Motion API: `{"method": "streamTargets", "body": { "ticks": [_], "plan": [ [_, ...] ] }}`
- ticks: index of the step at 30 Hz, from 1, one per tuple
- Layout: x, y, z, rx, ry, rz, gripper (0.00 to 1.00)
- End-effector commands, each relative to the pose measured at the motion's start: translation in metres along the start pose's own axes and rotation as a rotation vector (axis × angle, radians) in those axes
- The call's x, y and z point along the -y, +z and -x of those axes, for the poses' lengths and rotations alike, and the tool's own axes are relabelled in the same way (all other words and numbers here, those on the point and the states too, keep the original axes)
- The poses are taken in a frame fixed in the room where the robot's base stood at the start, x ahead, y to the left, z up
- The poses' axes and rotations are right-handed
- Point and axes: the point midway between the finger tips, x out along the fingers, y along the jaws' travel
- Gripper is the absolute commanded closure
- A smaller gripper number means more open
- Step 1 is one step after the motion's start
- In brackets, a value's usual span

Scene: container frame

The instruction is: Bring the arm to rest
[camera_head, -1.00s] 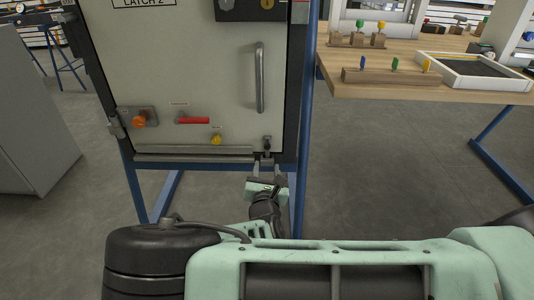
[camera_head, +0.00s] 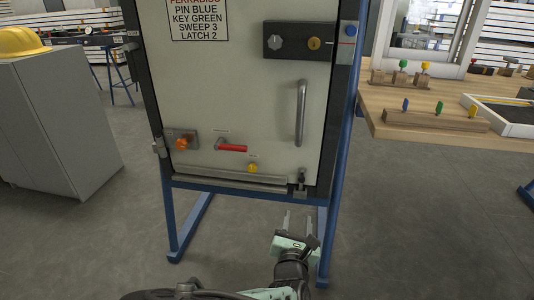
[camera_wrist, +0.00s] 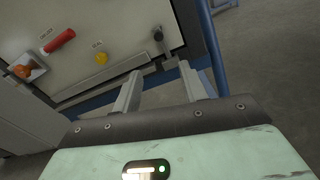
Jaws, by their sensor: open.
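My gripper (camera_head: 299,222) is in the lower middle of the head view, in front of and below the bottom edge of the cabinet door (camera_head: 240,100). Its two fingers are apart with nothing between them. In the wrist view, my gripper (camera_wrist: 158,82) also shows open and empty. The small latch (camera_head: 301,182) at the door's lower right corner is just above the fingertips in the head view. My arm reaches in from the bottom edge of the head view, and most of it is out of frame.
The door carries a vertical handle (camera_head: 301,112), a red lever (camera_head: 232,148), an orange knob (camera_head: 181,143) and a yellow knob (camera_head: 252,168). A wooden table (camera_head: 400,105) with colored pegs stands at right. A grey cabinet (camera_head: 70,120) with a yellow helmet (camera_head: 24,42) stands at left. Floor between is clear.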

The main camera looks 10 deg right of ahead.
Motion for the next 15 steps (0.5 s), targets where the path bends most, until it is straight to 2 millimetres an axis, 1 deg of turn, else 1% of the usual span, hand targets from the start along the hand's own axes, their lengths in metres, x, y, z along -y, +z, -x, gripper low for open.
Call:
{"method": "streamTargets", "body": {
  "ticks": [2, 4, 8, 9, 11, 12, 14, 15],
  "plan": [
    [0.005, 0.003, 0.000, -0.004, -0.034, -0.018, 0.57],
    [0.016, 0.008, 0.002, -0.013, -0.107, -0.056, 0.57],
    [0.049, 0.022, 0.015, -0.049, -0.344, -0.180, 0.57],
    [0.060, 0.027, 0.022, -0.066, -0.432, -0.227, 0.57],
    [0.074, 0.034, 0.036, -0.095, -0.563, -0.296, 0.57],
    [0.081, 0.038, 0.045, -0.117, -0.647, -0.341, 0.57],
    [0.090, 0.045, 0.061, -0.149, -0.766, -0.410, 0.57],
    [0.094, 0.050, 0.072, -0.174, -0.844, -0.455, 0.57]
  ]
}}
